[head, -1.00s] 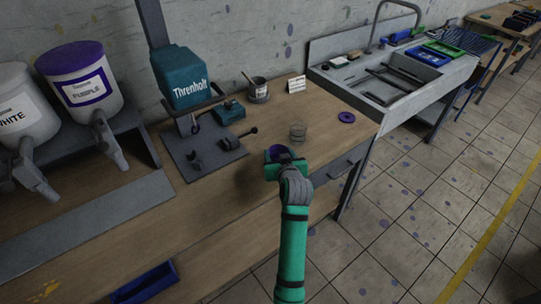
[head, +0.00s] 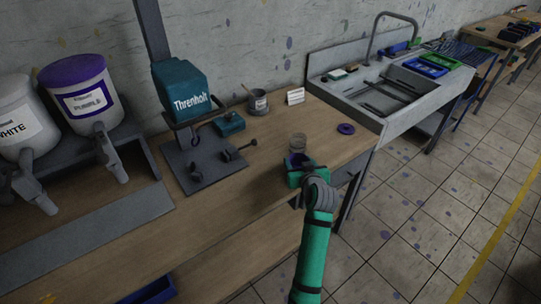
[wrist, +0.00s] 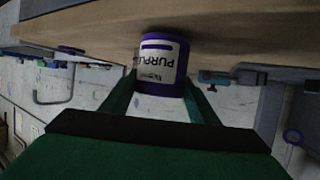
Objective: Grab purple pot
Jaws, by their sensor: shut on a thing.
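The purple pot (wrist: 162,67) is a small cylinder with a purple band and a white label reading PURPLE. In the wrist view it sits between the two green fingers of my gripper (head: 299,174), which are shut on it. The picture is turned over, so the label reads upside down and the bench is at the top. In the head view the pot (head: 297,160) is mostly hidden by my gripper, near the bench's front edge. I cannot tell whether it touches the bench.
A clear jar (head: 298,142) stands just behind the pot. A purple lid (head: 346,129) lies to its right. The Threnholt machine (head: 184,92) stands back left, and large white (head: 20,115) and purple (head: 82,92) buckets are further left. A sink (head: 395,92) adjoins the bench's right end.

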